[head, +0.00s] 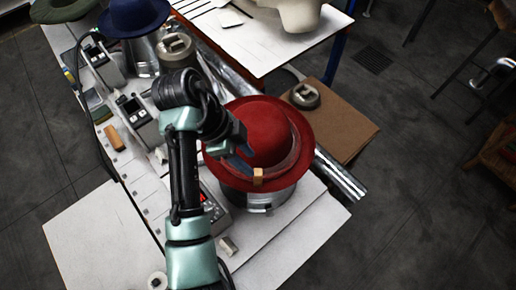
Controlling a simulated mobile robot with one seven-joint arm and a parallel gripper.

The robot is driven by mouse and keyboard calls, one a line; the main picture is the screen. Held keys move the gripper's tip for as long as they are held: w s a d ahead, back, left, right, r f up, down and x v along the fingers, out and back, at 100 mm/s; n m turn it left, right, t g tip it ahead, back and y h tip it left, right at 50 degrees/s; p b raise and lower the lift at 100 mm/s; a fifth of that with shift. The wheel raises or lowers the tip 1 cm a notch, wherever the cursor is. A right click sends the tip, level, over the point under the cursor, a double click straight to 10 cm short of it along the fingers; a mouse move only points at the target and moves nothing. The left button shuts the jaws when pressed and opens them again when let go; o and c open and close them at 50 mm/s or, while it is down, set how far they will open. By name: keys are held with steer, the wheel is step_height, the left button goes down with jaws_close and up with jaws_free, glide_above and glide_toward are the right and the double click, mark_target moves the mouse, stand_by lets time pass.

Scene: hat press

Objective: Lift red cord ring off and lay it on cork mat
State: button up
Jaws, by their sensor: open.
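A red felt hat (262,125) sits brim-down on a round metal block (262,199) in the middle of the head view. A dark red band (291,160), which looks like the cord ring, runs around the base of the crown. A small tan block (258,177) sits at its near side, by the brim. My gripper (243,162) is open at the left near side of the crown, its bluish fingers close to the tan block; I cannot tell whether they touch anything. A brown, cork-coloured mat (350,128) lies to the right, behind the hat.
A grey round metal piece (304,95) stands at the mat's left part; the rest of the mat is clear. A shiny metal rail (340,176) runs between hat and mat. A blue hat (135,17) and small devices (140,122) stand at left.

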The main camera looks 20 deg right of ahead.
mark_target(258, 175)
steer(key=b+x, duration=0.1)
steer(key=x, duration=0.2)
steer(key=shift+f, duration=0.25)
steer(key=shift+a+p+x, duration=0.2)
steer(key=shift+p+x, duration=0.2)
steer(key=shift+x, duration=0.9)
steer(key=shift+a+p+x, duration=0.2)
steer(key=shift+p+x, duration=0.15)
steer(key=shift+x, duration=0.95)
steer(key=shift+f, duration=0.1)
jaws_close()
